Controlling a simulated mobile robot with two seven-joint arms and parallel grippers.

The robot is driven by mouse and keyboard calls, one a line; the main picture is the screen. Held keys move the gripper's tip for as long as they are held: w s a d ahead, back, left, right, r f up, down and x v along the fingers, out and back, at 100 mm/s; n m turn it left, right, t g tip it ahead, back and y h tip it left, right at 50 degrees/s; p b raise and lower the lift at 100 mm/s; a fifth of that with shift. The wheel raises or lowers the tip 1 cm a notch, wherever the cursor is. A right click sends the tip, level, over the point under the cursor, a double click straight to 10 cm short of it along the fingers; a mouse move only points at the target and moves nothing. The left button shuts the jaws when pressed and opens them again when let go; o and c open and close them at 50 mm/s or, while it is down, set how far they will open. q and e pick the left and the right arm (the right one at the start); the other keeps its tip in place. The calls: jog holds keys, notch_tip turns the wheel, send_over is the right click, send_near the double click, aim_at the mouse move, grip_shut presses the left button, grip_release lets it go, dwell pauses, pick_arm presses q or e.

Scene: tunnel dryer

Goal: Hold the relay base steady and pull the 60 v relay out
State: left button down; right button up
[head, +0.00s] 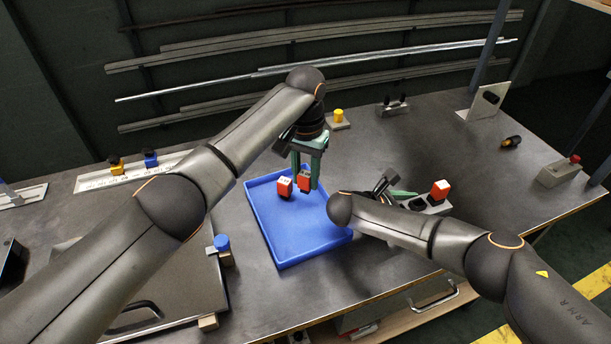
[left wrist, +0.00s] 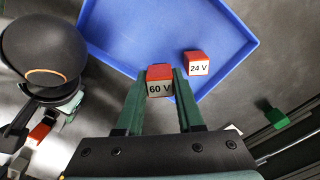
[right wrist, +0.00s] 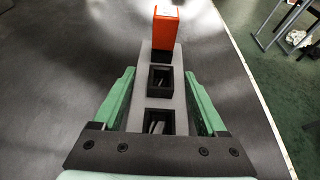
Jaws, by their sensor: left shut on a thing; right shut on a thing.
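The 60 V relay (left wrist: 160,82), a red-topped block with a grey labelled face, sits between the fingers of my left gripper (left wrist: 164,74), which is shut on it. In the head view this relay (head: 304,181) is held over the blue tray. The relay base (right wrist: 160,97) is a grey block with two empty dark sockets and one orange relay (right wrist: 166,27) standing at its far end. My right gripper (right wrist: 160,76) is shut across the base, one green finger on each side. In the head view my right arm partly hides the base (head: 438,208).
The blue tray (head: 268,222) has a 24 V relay (head: 284,187) in it, which also shows in the left wrist view (left wrist: 197,64). A grey box with a red button (head: 560,172) stands at the right edge. A white rail with yellow and blue parts (head: 130,171) lies at the left.

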aim_at(305, 173)
pick_arm(q)
jog(key=shift+r, duration=0.1)
jog(key=shift+r, duration=2.25)
pick_arm(e)
jog(key=o, duration=1.5)
jog(key=v, duration=1)
jog(key=shift+a+r, duration=0.1)
jog(key=shift+a, duration=0.2)
jog(key=shift+s+a+r, duration=0.25)
jog(key=shift+s+a, duration=0.15)
jog(key=shift+a, duration=0.15)
jog(key=shift+s, duration=0.1)
